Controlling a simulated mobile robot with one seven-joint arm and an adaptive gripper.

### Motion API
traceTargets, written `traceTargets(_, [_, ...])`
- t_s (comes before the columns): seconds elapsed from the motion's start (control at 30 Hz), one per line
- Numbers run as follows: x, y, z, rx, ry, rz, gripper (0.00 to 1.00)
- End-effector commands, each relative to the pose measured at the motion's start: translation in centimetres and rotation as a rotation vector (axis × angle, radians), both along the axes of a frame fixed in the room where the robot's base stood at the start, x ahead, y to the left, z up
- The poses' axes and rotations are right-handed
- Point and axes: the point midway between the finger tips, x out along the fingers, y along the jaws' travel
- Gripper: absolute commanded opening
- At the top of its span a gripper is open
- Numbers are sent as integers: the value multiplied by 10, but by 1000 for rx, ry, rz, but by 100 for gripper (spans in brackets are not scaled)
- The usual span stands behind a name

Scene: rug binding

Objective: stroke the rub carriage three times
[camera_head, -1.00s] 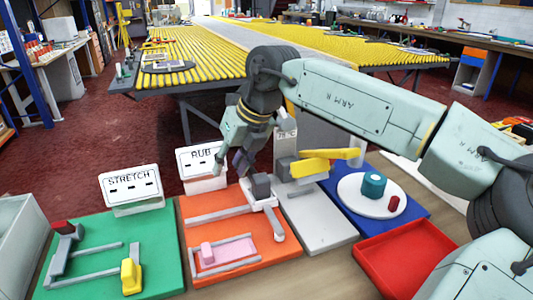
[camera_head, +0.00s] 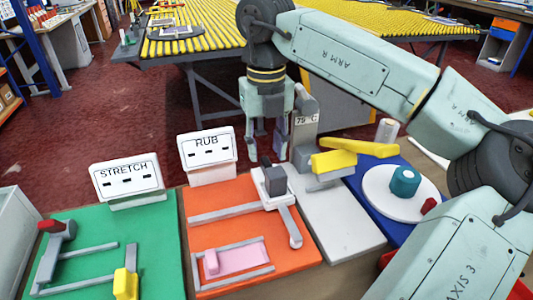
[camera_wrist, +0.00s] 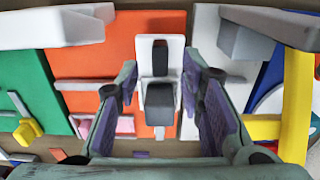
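The rub carriage (camera_head: 277,198) is a white slide with a dark grey block on top. It sits at the right end of the grey rail (camera_head: 228,212) on the orange board (camera_head: 230,195). In the wrist view the carriage (camera_wrist: 148,50) lies between my finger lines, with its grey block and a black piece visible. My gripper (camera_head: 266,148) points down, open and empty, appearing above and behind the carriage. Both fingers (camera_wrist: 160,85) show apart in the wrist view, with no visible contact. A pink strip (camera_head: 240,257) lies in a grey frame at the board's front.
The RUB sign (camera_head: 207,142) stands behind the orange board. The green STRETCH board (camera_head: 75,225) is left. A grey press with a yellow lever (camera_head: 360,147) stands close on the right. A white plate (camera_head: 395,205) with a teal roll lies beyond it on blue.

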Motion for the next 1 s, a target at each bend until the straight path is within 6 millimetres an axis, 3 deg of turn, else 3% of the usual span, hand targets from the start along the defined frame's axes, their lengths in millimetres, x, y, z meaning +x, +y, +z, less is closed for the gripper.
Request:
traceTargets(0.2, [0,0,-24,0,-1,0,35])
traceTargets(0.57, [0,0,-29,0,-1,0,34])
traceTargets(1.0, [0,0,-28,0,-1,0,5])
